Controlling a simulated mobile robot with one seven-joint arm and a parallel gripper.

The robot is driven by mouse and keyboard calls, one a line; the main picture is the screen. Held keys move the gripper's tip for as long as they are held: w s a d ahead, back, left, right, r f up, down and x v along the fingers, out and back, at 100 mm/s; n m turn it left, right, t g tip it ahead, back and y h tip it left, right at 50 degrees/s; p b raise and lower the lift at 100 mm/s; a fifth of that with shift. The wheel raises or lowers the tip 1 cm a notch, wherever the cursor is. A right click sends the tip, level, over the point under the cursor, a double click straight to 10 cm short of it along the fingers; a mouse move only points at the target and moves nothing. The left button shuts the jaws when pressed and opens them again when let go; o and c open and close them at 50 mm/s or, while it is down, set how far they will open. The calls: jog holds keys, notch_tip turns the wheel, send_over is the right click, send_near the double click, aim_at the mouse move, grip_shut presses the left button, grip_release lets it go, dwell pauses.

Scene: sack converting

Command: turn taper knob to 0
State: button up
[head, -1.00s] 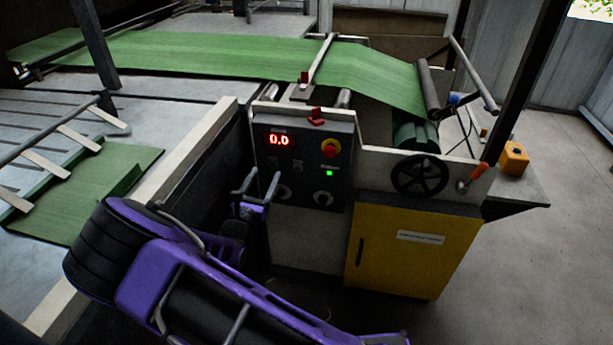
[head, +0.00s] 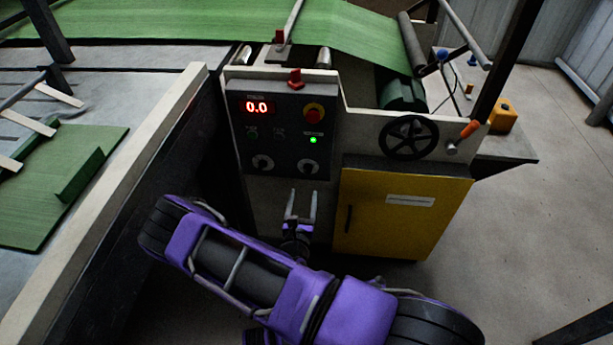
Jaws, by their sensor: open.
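The dark control panel (head: 281,130) carries two round knobs with pale pointers side by side along its bottom, a left knob (head: 263,163) and a right knob (head: 307,167). Their labels are too small to read, so I cannot tell which is the taper knob or its exact setting. A red display (head: 257,108) above them reads 0.0. My gripper (head: 303,193) is open and empty, its two fingers pointing up in the picture, just below the right knob. No contact with either knob shows.
A yellow cabinet (head: 400,215) and a black handwheel (head: 409,137) stand to the right. A pale frame rail (head: 125,180) runs at left.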

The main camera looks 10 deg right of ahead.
aim_at(307, 171)
jog(key=b+x, duration=0.1)
jog(key=x, duration=0.8)
jog(key=shift+w, duration=0.1)
grip_shut()
